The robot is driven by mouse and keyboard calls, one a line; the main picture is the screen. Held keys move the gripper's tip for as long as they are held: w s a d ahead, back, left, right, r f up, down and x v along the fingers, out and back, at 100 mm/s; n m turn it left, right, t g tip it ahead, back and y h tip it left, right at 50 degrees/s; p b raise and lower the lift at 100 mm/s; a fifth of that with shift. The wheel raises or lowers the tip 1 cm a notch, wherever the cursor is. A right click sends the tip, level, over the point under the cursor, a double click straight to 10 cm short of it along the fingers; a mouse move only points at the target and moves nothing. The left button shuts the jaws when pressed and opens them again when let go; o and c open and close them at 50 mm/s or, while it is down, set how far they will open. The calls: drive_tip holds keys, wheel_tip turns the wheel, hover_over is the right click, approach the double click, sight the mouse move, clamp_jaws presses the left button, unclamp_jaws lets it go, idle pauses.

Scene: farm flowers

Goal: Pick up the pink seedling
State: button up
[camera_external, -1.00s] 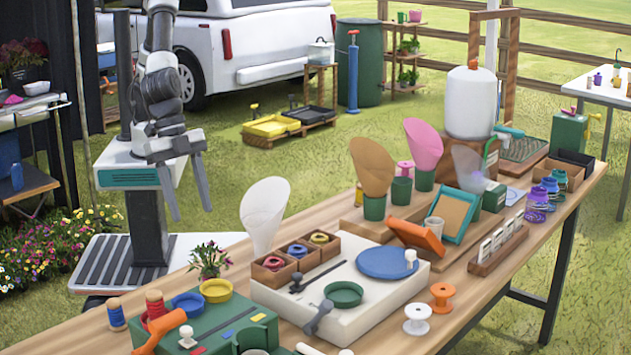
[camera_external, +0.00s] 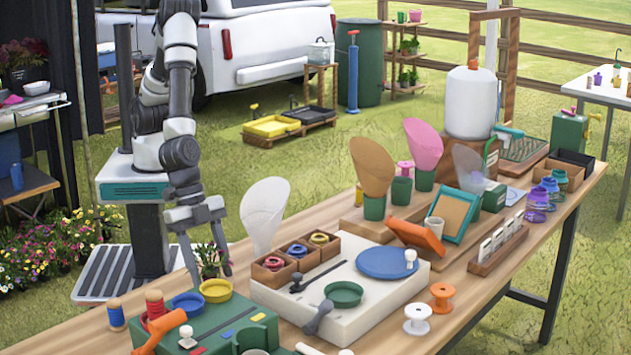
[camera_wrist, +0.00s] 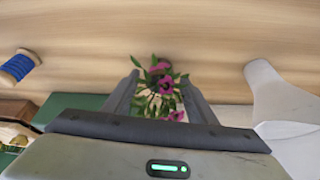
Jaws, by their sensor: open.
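The pink seedling (camera_wrist: 160,88) is a small leafy green plant with several magenta-pink flowers. In the wrist view it shows between the two fingers of my gripper (camera_wrist: 158,82). In the external view the seedling (camera_external: 208,262) stands on the near wooden table, left of the small wooden boxes. My gripper (camera_external: 208,280) points down over it, with one finger on each side of the plant. The fingers are apart. Whether they touch the leaves I cannot tell. The seedling's base is mostly hidden.
A blue thread spool (camera_wrist: 18,65) is at the wrist view's left.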

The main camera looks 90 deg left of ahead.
drive_tip(key=shift+f, duration=0.25)
drive_tip(key=c, duration=1)
drive_tip(key=shift+r, duration=0.1)
drive_tip(key=shift+c, duration=0.2)
